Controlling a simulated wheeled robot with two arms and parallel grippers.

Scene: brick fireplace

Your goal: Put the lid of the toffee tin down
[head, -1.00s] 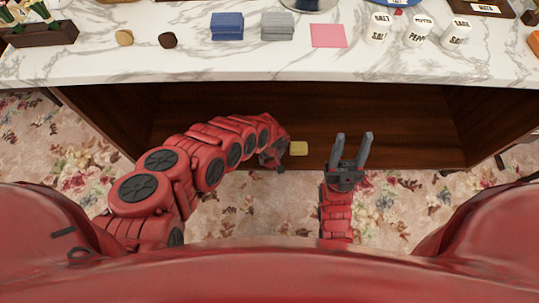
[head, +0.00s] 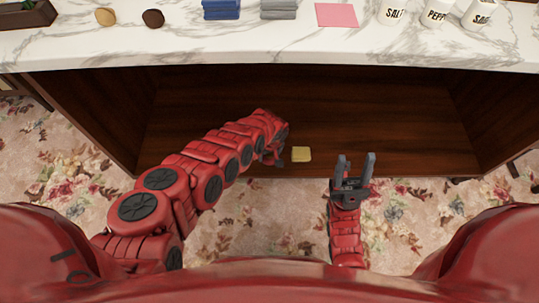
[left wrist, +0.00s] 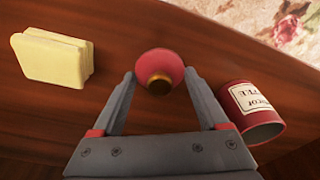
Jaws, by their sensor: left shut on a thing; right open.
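The lid (left wrist: 161,66) is a round red piece with a brownish-gold knob, between the fingertips of my left gripper (left wrist: 160,75) in the left wrist view. The fingers are shut on its sides. The toffee tin (left wrist: 240,98), a red can with a cream label, is right of the gripper, apart from the lid, over the brown wood surface. My right gripper (head: 356,168) is open and empty, to the right.
A yellow block (head: 301,154) lies on the wood just right of my left gripper; it also shows in the left wrist view (left wrist: 52,57). The marble counter (head: 270,48) above holds blue and grey stacks, a pink sheet and white shakers. The compartment's right part is clear.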

